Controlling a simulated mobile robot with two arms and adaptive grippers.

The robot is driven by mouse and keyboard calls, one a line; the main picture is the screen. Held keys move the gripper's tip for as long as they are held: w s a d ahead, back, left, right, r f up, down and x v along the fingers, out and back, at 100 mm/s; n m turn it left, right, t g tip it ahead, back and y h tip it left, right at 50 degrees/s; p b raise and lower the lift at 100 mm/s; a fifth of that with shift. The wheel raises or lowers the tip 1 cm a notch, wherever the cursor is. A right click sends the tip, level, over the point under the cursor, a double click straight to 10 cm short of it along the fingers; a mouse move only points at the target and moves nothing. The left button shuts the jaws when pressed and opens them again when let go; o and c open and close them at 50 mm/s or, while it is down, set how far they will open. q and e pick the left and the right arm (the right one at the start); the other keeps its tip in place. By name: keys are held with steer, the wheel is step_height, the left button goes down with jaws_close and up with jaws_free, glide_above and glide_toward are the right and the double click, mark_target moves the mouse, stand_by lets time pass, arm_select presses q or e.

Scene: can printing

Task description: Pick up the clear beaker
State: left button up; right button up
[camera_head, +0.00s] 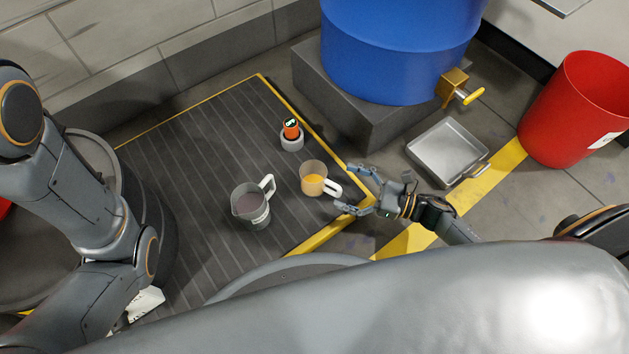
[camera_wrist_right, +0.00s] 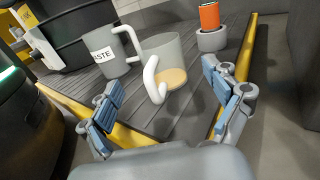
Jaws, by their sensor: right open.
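The clear beaker (camera_head: 313,172) has a white handle and orange liquid in it. It stands upright on the dark ribbed mat (camera_head: 205,130), near its yellow right edge. In the right wrist view, the clear beaker (camera_wrist_right: 164,48) is straight ahead, with its handle turned toward me. My right gripper (camera_head: 351,188) is open and empty just right of the beaker, its fingers pointing at the handle. In the right wrist view, the right gripper (camera_wrist_right: 163,88) has its fingers spread on either side of the handle, apart from it. My left arm shows, but its gripper is not in view.
A grey beaker labelled WASTE (camera_wrist_right: 112,60) stands left of the clear one. An orange-topped item in a grey holder (camera_head: 291,138) stands behind it. A blue drum (camera_head: 395,50) on a block, a metal tray (camera_head: 445,150) and a red bin (camera_head: 575,105) are behind and right.

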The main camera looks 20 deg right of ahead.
mark_target(319, 177)
steer(key=x, duration=0.3)
steer(key=shift+b, duration=0.3)
steer(key=b+x, duration=0.2)
steer(key=x, duration=0.2)
steer(key=shift+w+f+b, duration=0.1)
steer(key=shift+b, duration=0.3)
steer(key=shift+w+a, duration=0.3)
steer(key=shift+a, duration=0.15)
steer(key=c, duration=1.2)
